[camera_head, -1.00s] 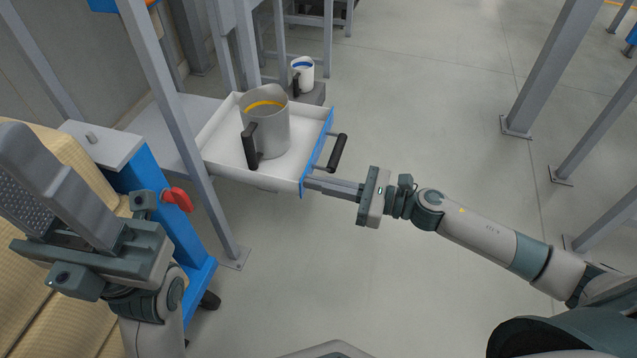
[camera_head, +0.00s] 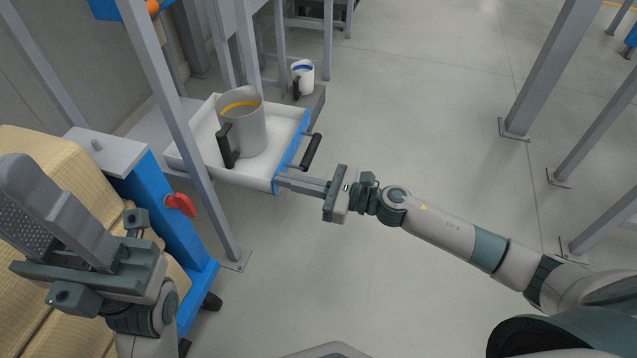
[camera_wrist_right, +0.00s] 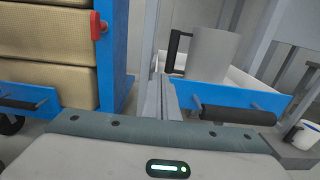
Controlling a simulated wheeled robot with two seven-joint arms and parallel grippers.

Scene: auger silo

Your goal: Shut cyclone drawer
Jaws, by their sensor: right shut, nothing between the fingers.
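The cyclone drawer is a white tray (camera_head: 262,172) with a blue front (camera_head: 289,160) and a black bar handle (camera_head: 311,151). It sticks partly out toward the right in the head view. A grey jug (camera_head: 247,130) with a yellow band and black handle stands in it. My right gripper (camera_head: 281,181) is shut and empty, its fingertips at the near end of the blue front, beside the handle and not around it. In the right wrist view the fingers (camera_wrist_right: 161,98) meet the blue front's left end. My left gripper (camera_head: 70,215) is at the lower left; its finger gap is unclear.
A white jug with a blue band (camera_head: 302,78) stands on a grey block behind the drawer. A grey post (camera_head: 180,120) rises at its left. A blue frame (camera_head: 165,205) with a red knob (camera_head: 181,205) and tan sacks stands front left.

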